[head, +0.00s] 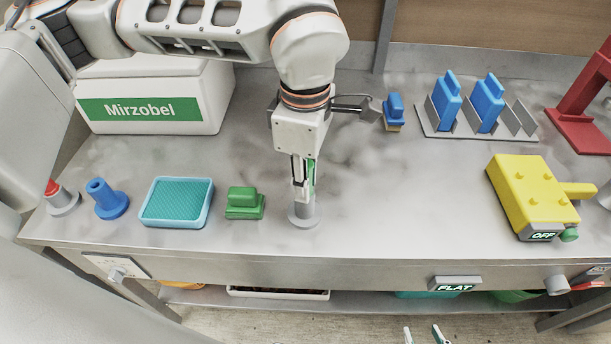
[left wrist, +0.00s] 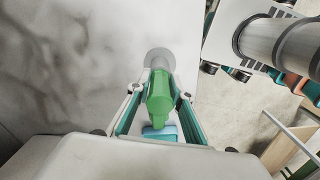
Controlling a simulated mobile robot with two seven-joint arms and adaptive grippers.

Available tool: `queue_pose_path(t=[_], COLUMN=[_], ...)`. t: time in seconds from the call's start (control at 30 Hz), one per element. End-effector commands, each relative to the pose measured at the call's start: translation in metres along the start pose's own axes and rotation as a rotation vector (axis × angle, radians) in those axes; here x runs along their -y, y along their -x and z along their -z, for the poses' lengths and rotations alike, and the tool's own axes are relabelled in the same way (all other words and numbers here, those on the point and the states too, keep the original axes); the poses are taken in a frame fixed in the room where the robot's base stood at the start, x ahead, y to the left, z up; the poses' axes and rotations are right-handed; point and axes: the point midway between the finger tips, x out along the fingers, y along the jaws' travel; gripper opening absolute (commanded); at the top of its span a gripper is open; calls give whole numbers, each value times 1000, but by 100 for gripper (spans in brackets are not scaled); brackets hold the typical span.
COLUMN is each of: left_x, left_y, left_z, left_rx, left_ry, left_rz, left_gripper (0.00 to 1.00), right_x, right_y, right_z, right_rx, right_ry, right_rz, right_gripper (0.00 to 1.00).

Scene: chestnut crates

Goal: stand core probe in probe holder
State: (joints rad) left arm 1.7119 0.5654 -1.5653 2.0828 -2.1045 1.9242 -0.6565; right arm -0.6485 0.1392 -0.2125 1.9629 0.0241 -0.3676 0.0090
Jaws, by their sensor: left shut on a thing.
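My left gripper (head: 303,190) points straight down near the front of the bench. It is shut on a green core probe (left wrist: 160,95), which lies between its fingers in the left wrist view, with a light blue part at its near end. A grey round probe holder (head: 303,221) stands directly below the gripper; its disc also shows past the probe in the left wrist view (left wrist: 158,57). Whether the probe's lower end is inside the holder or just above it is hidden. My right gripper (head: 424,335) shows only its fingertips, apart and empty, at the bottom edge.
Left of the holder are a green block (head: 244,204), a teal-padded tray (head: 177,203), a blue stand (head: 107,199) and a red-topped grey stand (head: 63,199). A yellow device (head: 527,190) is at right. A blue brush (head: 394,110) and a rack (head: 520,120) stand behind. The bench centre is clear.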

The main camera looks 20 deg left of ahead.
Motion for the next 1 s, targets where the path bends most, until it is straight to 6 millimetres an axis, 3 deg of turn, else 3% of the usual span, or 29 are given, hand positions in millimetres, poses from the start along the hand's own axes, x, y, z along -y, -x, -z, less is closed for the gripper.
queue_pose_path(t=[0.03,0.1,0.53,0.67,1.0], left_x=[0,0,0,-1,-1], left_y=[-1,0,6,24,92], left_z=[0,0,0,0,0], left_rx=[0,0,0,1,1], left_ry=[0,0,0,0,0], left_rz=[0,-1,-2,-5,-5], left_gripper=[26,40,40,40,40], right_x=[0,0,-1,0,0], right_y=[0,0,0,0,0], right_z=[-1,0,-2,-2,-1], right_rx=[1,1,5,3,2], right_ry=[0,0,3,2,1], right_rz=[0,0,0,0,0], right_gripper=[40,40,40,40,40])
